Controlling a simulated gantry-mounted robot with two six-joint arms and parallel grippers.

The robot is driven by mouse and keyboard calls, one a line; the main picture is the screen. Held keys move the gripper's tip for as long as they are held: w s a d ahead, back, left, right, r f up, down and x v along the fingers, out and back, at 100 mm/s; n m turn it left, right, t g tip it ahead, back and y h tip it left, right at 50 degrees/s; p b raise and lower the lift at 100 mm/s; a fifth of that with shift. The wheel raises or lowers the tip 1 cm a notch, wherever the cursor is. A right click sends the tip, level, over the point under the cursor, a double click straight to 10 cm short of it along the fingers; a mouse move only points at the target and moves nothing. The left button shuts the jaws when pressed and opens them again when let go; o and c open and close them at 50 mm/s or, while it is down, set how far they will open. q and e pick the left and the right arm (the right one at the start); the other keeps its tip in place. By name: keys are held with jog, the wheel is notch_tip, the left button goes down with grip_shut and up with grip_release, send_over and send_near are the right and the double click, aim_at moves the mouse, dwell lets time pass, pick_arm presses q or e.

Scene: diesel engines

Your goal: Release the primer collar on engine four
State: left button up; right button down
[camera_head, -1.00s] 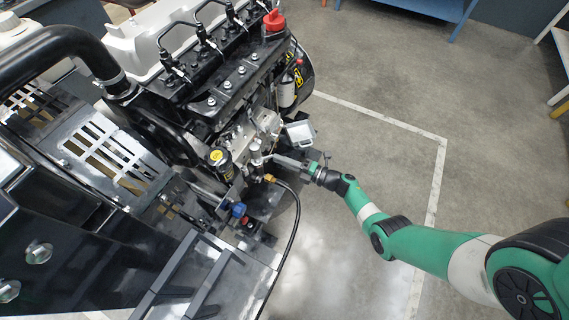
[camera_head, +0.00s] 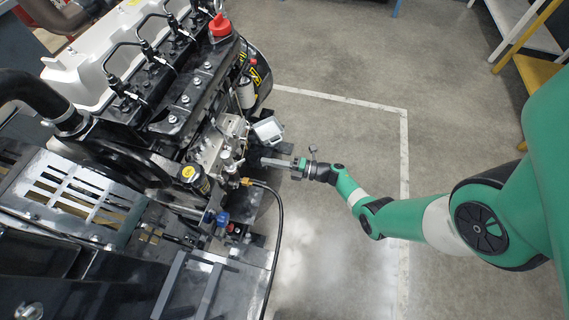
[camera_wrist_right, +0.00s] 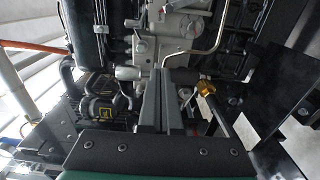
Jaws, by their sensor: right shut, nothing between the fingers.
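The engine (camera_head: 165,105) fills the left of the head view, with a silver primer and fuel fitting (camera_head: 229,160) on its near side. A brass fitting (camera_head: 246,182) with a black hose sits just below it; the brass also shows in the right wrist view (camera_wrist_right: 205,88). My right gripper (camera_head: 264,161) points at this fitting area from the right. In the wrist view its two grey fingers (camera_wrist_right: 166,76) are together and empty, in front of the grey metal housing (camera_wrist_right: 180,22). I cannot tell which part is the primer collar, or whether the fingertips touch anything. My left gripper is not in view.
A black hose (camera_head: 281,225) hangs from the brass fitting below my right gripper. A grey box (camera_head: 267,130) sits just above the gripper. A blue knob (camera_head: 222,219) is lower down. The floor (camera_head: 340,125) on the right is open, with shelves (camera_head: 520,35) at the far right.

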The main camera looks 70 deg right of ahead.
jog(key=s, duration=0.6)
jog(key=shift+s+f+p, duration=0.2)
jog(key=shift+s+p, duration=0.05)
jog(key=shift+p, duration=0.1)
